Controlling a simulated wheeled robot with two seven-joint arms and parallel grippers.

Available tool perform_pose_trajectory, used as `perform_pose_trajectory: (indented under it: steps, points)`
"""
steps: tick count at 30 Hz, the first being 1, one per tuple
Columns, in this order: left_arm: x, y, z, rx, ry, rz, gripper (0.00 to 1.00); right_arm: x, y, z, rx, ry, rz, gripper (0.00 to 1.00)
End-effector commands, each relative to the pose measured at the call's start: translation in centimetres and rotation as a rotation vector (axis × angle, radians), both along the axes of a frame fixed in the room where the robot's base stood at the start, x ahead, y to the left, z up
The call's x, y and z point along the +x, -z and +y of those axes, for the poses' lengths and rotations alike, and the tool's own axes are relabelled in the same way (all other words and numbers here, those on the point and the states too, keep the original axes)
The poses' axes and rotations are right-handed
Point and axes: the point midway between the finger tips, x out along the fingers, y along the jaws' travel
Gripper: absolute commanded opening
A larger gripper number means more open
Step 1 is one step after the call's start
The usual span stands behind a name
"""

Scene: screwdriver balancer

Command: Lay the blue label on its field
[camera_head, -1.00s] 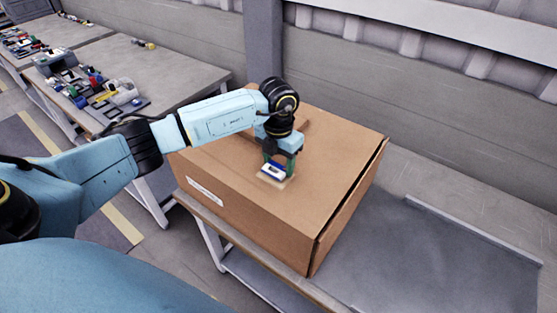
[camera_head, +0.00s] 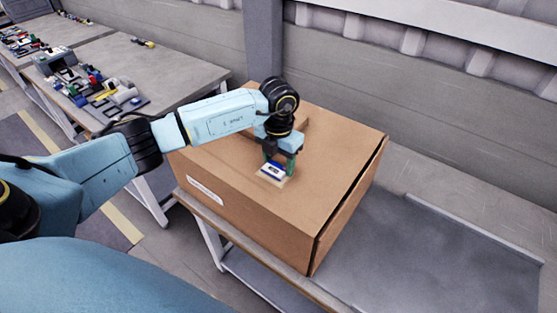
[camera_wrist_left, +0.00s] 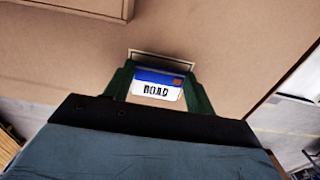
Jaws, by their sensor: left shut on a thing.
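The blue label (camera_head: 275,169) is a small white card with a blue band and dark lettering. My left gripper (camera_head: 279,164) is shut on it above the cardboard box's top. In the left wrist view the label (camera_wrist_left: 157,88) sits between the two green fingers, its blue band at the far edge. A pale outlined field (camera_wrist_left: 162,54) on the box shows just beyond that edge; the label and gripper hide the rest. I cannot tell whether the label touches the box. My right gripper is not in view.
The large cardboard box (camera_head: 335,150) stands on a bench, with a white sticker (camera_head: 205,190) on its front side. A raised brown piece lies on its top behind the gripper. Tables with tools (camera_head: 105,90) stand at the back left. The box top's right part is clear.

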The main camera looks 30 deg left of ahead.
Motion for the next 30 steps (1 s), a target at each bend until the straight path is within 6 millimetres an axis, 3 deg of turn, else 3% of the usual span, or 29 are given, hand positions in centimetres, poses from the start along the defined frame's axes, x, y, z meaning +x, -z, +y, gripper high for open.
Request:
perform_pose_trajectory:
  steps: [5, 6, 11, 23, 30]
  points:
    - [0.0, 0.0, 0.0, 0.0, 0.0, 0.0, 0.28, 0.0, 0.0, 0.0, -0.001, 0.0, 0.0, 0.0]
    - [0.0, 0.0, 0.0, 0.0, 0.0, 0.0, 0.59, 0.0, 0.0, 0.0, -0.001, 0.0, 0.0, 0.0]
    - [0.0, 0.0, 0.0, 0.0, 0.0, 0.0, 0.8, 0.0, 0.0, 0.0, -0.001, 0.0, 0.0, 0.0]
    - [0.1, -0.9, 0.0, -0.001, 0.001, -0.003, 0.81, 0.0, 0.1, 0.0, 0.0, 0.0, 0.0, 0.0]
    - [0.1, -5.6, 0.0, 0.0, 0.001, -0.007, 0.81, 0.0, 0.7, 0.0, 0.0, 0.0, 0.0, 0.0]
